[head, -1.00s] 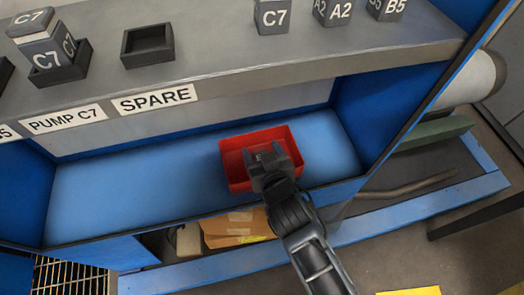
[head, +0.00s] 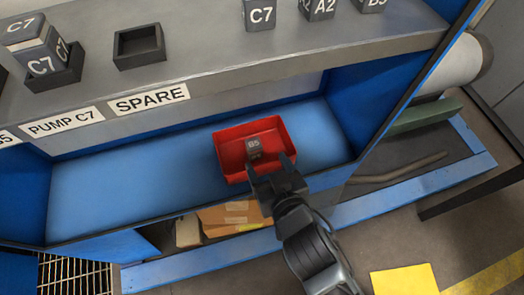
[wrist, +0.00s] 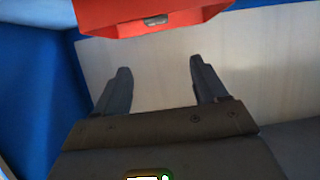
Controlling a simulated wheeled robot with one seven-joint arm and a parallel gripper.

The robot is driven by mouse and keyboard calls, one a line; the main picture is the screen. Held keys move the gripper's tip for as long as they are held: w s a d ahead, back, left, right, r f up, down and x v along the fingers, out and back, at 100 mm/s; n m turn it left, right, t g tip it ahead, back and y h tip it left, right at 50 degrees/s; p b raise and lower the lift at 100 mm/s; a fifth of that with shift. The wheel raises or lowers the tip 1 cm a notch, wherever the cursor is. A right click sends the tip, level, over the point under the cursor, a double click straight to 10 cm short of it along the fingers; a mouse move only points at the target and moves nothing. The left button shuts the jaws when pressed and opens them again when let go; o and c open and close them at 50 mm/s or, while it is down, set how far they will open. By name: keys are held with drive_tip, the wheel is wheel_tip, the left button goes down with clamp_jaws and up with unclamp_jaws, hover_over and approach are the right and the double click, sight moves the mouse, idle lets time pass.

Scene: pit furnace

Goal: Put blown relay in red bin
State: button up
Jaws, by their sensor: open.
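The red bin (head: 230,145) stands on the blue shelf below the grey ledge. A small dark grey relay marked B5 (head: 254,144) lies inside the bin, towards its middle. My gripper (head: 272,170) is open and empty at the bin's near right side, with its fingers apart and clear of the relay. In the wrist view the bin (wrist: 110,20) is at the top, beyond the open fingertips (wrist: 160,72). Part of the relay (wrist: 157,20) shows there at the bin's edge.
The grey ledge (head: 220,60) above carries an empty dark socket (head: 139,46) over the SPARE label (head: 148,99), stacked C7 relays at left, and C7 (head: 260,14), A2 (head: 318,8) and B5 relays at right. The blue shelf (head: 120,185) left of the bin is clear.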

drive_tip(key=shift+s+d+r, duration=0.2)
drive_tip(key=shift+s+r, duration=0.1)
drive_tip(key=shift+s, duration=0.35)
drive_tip(key=s+d+r+m+t+h, duration=0.1)
drive_tip(key=s+d+r, duration=0.3)
drive_tip(key=s+d, duration=0.55)
drive_tip(key=s+d+r+m+h, duration=0.1)
drive_tip(key=s+d+r, duration=0.35)
drive_tip(key=s, duration=0.75)
drive_tip(key=s+d+r+m+t+h, duration=0.1)
drive_tip(key=s+d+r+h, duration=0.1)
drive_tip(key=s+d+r, duration=0.3)
drive_tip(key=shift+s+r+m, duration=0.25)
drive_tip(key=shift+r+m, duration=0.05)
drive_tip(key=shift+r, duration=0.35)
drive_tip(key=shift+d, duration=0.1)
